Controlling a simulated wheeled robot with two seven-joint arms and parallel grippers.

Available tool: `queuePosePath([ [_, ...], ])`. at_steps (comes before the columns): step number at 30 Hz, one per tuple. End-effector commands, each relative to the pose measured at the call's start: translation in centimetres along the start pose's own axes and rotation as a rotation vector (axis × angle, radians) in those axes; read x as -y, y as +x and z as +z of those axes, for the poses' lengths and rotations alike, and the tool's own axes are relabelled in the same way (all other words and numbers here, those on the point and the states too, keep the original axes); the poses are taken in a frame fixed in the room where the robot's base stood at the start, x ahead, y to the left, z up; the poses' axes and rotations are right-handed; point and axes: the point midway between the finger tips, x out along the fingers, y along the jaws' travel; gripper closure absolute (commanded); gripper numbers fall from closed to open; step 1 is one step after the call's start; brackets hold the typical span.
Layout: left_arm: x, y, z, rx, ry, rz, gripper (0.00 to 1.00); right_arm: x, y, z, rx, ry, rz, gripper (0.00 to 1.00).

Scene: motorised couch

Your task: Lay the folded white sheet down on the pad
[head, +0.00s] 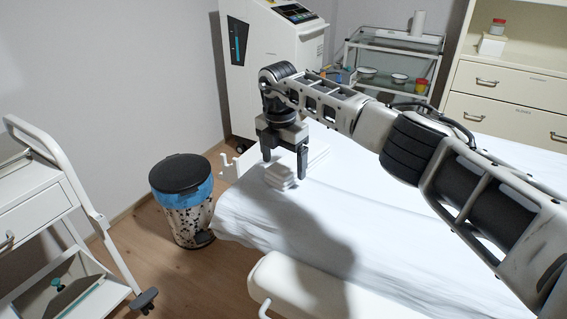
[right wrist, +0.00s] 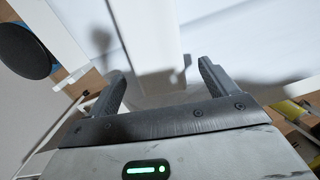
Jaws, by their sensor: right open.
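The folded white sheet (head: 281,178) is a small, layered white stack lying on the white-covered pad (head: 365,205), near its far left end. My right gripper (head: 285,168) points down over the stack, with its two dark fingers apart. It is open, and its fingers hide part of the stack's back. In the right wrist view a pale, straight-edged block, which looks like the sheet (right wrist: 152,40), lies beyond and between the open fingers (right wrist: 160,76). Whether the fingers touch it I cannot tell. My left gripper is not in view.
A pedal bin (head: 183,205) with a black lid stands left of the couch. A white trolley (head: 45,205) is at the far left. A tall machine (head: 270,60), a glass-shelved cart (head: 390,65) and a drawer cabinet (head: 510,90) stand behind. The pad's middle is clear.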

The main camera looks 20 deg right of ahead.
Motion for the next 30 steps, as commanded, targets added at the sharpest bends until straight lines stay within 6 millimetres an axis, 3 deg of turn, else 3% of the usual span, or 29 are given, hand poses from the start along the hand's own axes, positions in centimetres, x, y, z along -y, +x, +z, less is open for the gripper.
queuePosePath([
  [9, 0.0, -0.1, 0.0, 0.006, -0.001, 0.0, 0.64, -0.1, -7.6, 0.1, 0.004, 0.0, 0.005, 0.15],
  [16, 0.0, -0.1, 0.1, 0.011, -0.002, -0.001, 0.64, -0.1, -12.4, 0.0, 0.004, 0.0, 0.004, 0.15],
  [22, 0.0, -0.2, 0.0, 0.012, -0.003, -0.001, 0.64, 0.0, -14.4, 0.0, 0.002, 0.0, 0.001, 0.15],
  [30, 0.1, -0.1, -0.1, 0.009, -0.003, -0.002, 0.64, 0.0, -14.8, 0.0, 0.002, -0.001, 0.001, 0.15],
])
